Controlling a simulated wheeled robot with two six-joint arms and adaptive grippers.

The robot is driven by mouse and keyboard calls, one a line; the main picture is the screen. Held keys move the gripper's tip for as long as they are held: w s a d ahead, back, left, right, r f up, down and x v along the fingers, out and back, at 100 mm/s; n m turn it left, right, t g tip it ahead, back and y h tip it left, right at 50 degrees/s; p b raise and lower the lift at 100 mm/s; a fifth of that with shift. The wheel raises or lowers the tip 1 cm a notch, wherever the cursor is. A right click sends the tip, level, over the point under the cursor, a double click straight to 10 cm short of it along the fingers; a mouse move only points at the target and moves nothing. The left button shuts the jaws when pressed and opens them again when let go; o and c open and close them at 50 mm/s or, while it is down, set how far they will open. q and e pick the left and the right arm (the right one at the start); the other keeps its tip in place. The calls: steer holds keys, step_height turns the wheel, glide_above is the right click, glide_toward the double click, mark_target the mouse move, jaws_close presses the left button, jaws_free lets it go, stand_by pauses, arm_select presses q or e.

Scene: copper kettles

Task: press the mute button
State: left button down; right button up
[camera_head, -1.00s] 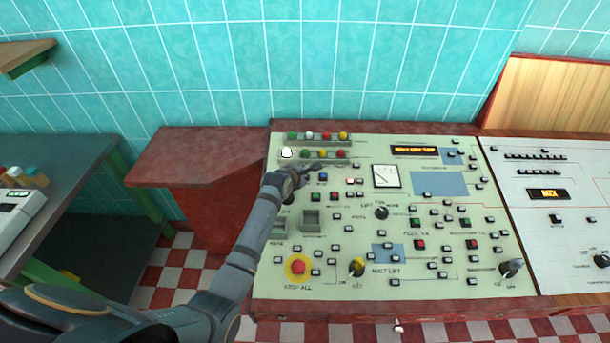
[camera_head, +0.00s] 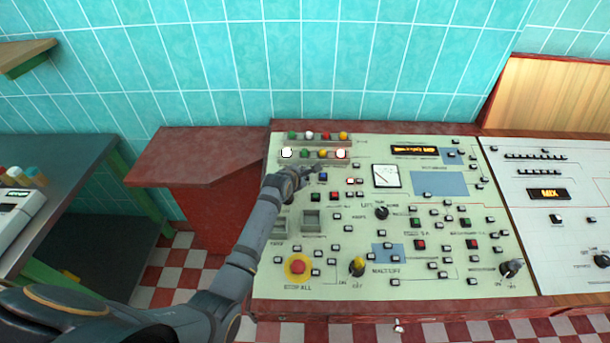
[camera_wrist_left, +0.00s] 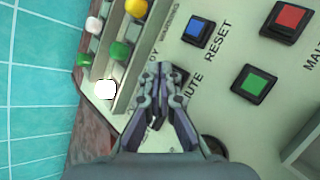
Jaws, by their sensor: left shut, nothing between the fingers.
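The control panel (camera_head: 365,240) carries many buttons. In the left wrist view the word MUTE, partly covered, shows just right of my left gripper (camera_wrist_left: 161,68). A dark button (camera_wrist_left: 180,76), seemingly the mute button, is mostly hidden behind the fingers. The fingers are together with nothing between them. In the head view the left gripper (camera_head: 314,172) is over the panel's upper left, just left of the blue button (camera_head: 323,177). I cannot tell whether the fingertips touch the dark button. My right gripper is not in view.
The blue button (camera_wrist_left: 197,30) by the word RESET, a red button (camera_wrist_left: 285,20) and a green button (camera_wrist_left: 253,84) are close by. Two rows of coloured lamps, including a bright white lamp (camera_head: 287,153), stand behind the gripper. A red stop button (camera_head: 298,267) is lower left.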

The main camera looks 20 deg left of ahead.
arm_select(q)
steer(key=shift+f, duration=0.35)
stand_by(0.4)
steer(key=shift+s+r+p, duration=0.15)
steer(key=shift+r+p, duration=0.6)
steer(key=shift+p, duration=0.25)
steer(key=r+p, duration=0.2)
steer(key=p, duration=0.1)
steer(key=s+r+p, duration=0.1)
steer(key=r+p, duration=0.2)
steer(key=shift+d, duration=0.15)
steer(key=shift+f, duration=0.1)
stand_by(0.5)
